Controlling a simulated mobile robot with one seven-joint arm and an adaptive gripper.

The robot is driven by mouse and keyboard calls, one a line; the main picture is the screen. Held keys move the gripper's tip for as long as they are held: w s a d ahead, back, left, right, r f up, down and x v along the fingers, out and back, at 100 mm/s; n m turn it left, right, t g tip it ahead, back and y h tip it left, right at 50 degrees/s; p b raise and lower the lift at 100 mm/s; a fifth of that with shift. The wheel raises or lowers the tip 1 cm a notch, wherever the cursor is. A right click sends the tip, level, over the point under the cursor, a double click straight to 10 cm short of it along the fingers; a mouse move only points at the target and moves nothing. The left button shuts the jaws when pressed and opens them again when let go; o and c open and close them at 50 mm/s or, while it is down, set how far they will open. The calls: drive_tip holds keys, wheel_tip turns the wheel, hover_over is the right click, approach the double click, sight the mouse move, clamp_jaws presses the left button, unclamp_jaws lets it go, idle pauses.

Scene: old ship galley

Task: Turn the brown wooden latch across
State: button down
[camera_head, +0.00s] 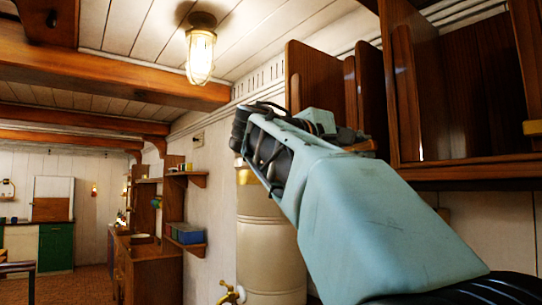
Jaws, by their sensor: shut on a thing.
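My gripper (347,136) is at the lower edge of the wooden wall cabinet, beyond my pale blue arm, which partly hides it. Its dark fingers point right. A small brown wooden piece, which looks like the latch (363,146), shows at the fingertips and seems to lie roughly level. The gripper appears shut on it. The exact contact and the latch's pivot are too small and covered to make out.
The wooden cabinet (460,178) with open compartments fills the upper right. A cream cylindrical tank (265,235) with a brass tap (230,294) stands below and left. A caged lamp (200,57) hangs from the ceiling. Shelves (187,178) and a counter lie further back left.

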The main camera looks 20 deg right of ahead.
drive_tip(key=shift+f+m+b, duration=0.25)
drive_tip(key=shift+m+b, duration=0.25)
drive_tip(key=shift+m, duration=0.4)
drive_tip(key=c, duration=1.8)
unclamp_jaws()
drive_tip(key=shift+a, duration=0.15)
drive_tip(key=v, duration=1.1)
drive_tip(key=shift+s+a, duration=0.2)
drive_tip(key=shift+a, duration=0.15)
